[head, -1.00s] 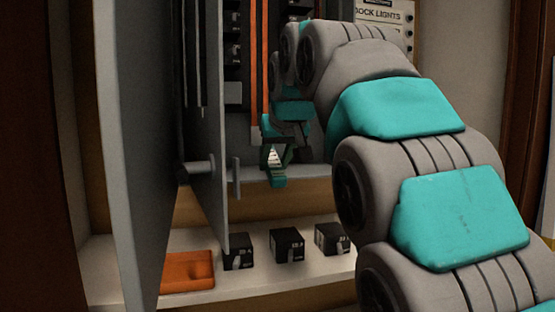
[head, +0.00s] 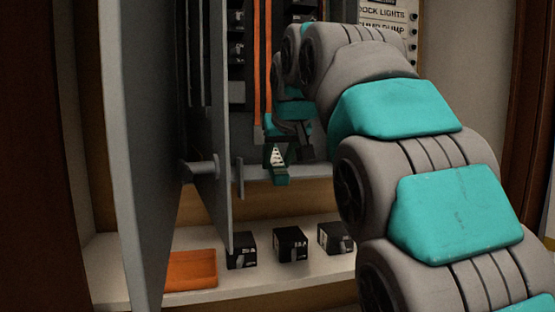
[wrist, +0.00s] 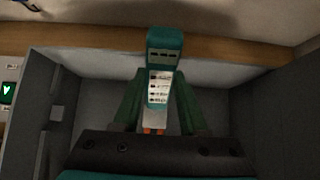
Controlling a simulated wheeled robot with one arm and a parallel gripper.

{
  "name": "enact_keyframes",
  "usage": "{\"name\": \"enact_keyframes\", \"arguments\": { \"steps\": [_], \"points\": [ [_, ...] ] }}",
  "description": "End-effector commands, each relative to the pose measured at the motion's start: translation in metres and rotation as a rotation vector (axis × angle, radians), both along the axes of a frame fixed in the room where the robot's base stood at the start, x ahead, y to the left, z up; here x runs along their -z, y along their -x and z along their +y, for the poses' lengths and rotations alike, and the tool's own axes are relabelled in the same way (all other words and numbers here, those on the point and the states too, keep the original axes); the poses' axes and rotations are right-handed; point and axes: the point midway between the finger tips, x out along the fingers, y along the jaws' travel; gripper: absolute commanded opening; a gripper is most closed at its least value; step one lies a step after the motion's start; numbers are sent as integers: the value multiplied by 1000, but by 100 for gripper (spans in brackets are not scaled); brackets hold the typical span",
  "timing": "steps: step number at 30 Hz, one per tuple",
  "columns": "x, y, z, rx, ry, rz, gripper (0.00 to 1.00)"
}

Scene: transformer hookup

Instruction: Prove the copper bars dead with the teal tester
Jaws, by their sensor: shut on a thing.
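The teal tester (head: 281,177) has a pale label face and hangs from my gripper (head: 278,157) inside the open cabinet. In the wrist view the tester (wrist: 164,50) stands between the two green fingers of my gripper (wrist: 157,85), which is shut on it. Two orange copper bars (head: 262,65) run vertically in the cabinet, just above and left of the gripper in the head view. Small orange tips show below the tester's label in the wrist view; I cannot tell whether anything touches the bars.
The grey cabinet door (head: 145,150) stands open at the left. Below, a pale shelf (head: 215,292) holds an orange tray (head: 190,270) and three black boxes (head: 291,243). A labelled panel (head: 385,18) is at the upper right. Grey cabinet walls close in on both sides of the gripper.

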Motion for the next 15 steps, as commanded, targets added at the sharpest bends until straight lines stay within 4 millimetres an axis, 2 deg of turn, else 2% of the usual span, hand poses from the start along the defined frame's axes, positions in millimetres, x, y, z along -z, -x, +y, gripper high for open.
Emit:
{"name": "enact_keyframes", "arguments": {
  "steps": [15],
  "points": [
    [-1, -5, 2, 0, 0, -1, 0]
  ]
}}
